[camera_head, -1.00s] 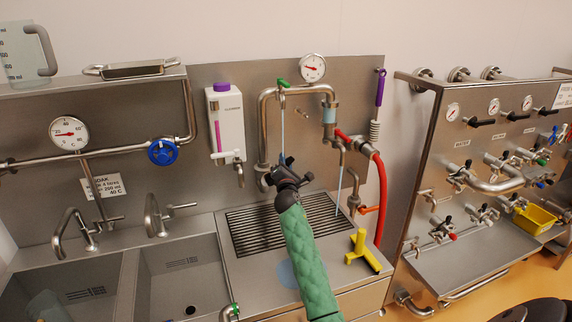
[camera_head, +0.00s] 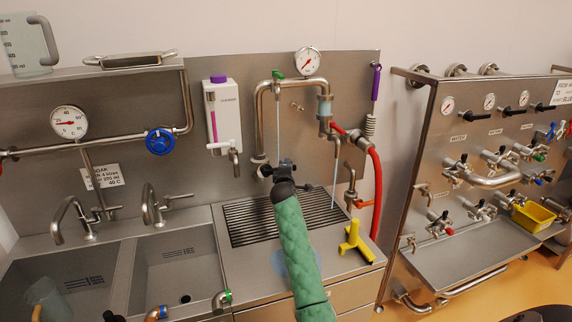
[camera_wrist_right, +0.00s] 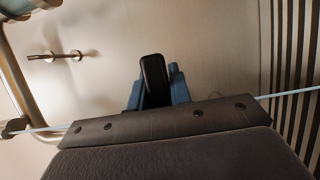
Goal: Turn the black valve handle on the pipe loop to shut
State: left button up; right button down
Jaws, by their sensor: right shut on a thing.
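The pipe loop (camera_head: 260,125) stands on the steel back panel, a bent pipe with a gauge on top. My right gripper (camera_head: 286,165) is in front of its lower left part, at the end of my green-sleeved arm. In the right wrist view a black handle (camera_wrist_right: 154,78) with a rounded end lies between the blue finger pads (camera_wrist_right: 178,88), which are shut on it. The handle's joint with the pipe is hidden. In the head view dark parts (camera_head: 266,170) show just left of the gripper.
A red hose (camera_head: 375,195) and a yellow T-shaped piece (camera_head: 355,242) are right of my arm. A slatted drain (camera_head: 245,222) lies below the gripper. Two sinks (camera_head: 175,265) are at left; a valve panel (camera_head: 450,150) stands at right.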

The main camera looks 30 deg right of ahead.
jog(key=shift+s+f+m+g, duration=0.15)
jog(key=shift+f+m+g, duration=0.15)
jog(key=shift+f+m, duration=0.5)
jog(key=shift+a+f, duration=0.1)
jog(key=shift+f, duration=0.2)
jog(key=c, duration=1.3)
grip_release()
jog(key=shift+r, duration=0.15)
jog(key=shift+r, duration=0.3)
